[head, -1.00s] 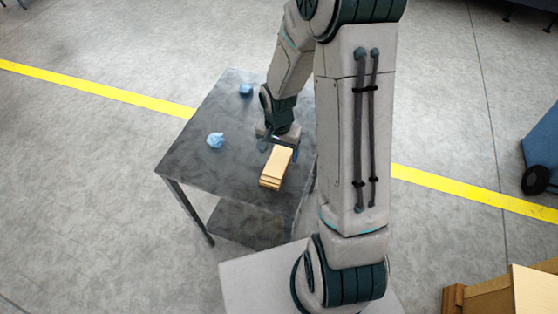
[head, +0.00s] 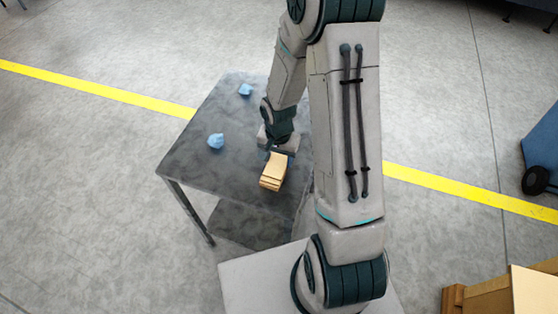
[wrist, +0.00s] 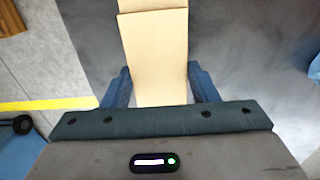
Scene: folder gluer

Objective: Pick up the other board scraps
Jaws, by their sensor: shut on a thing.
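A small stack of tan board scraps (head: 271,178) lies on the dark metal table, toward its near right part. In the wrist view a tan board (wrist: 155,55) runs between my two blue fingers, and a second edge shows near the top of the picture. My gripper (head: 277,153) is low over the far end of the stack and shut on board there. The head view does not show how many layers it holds. My gripper hides the far end of the stack.
Two crumpled light blue lumps lie on the table (head: 185,160), one at the left (head: 215,141) and one at the far edge (head: 246,90). A wooden box (head: 485,298) stands at the lower right. A blue wheeled object (head: 542,150) is at the right edge.

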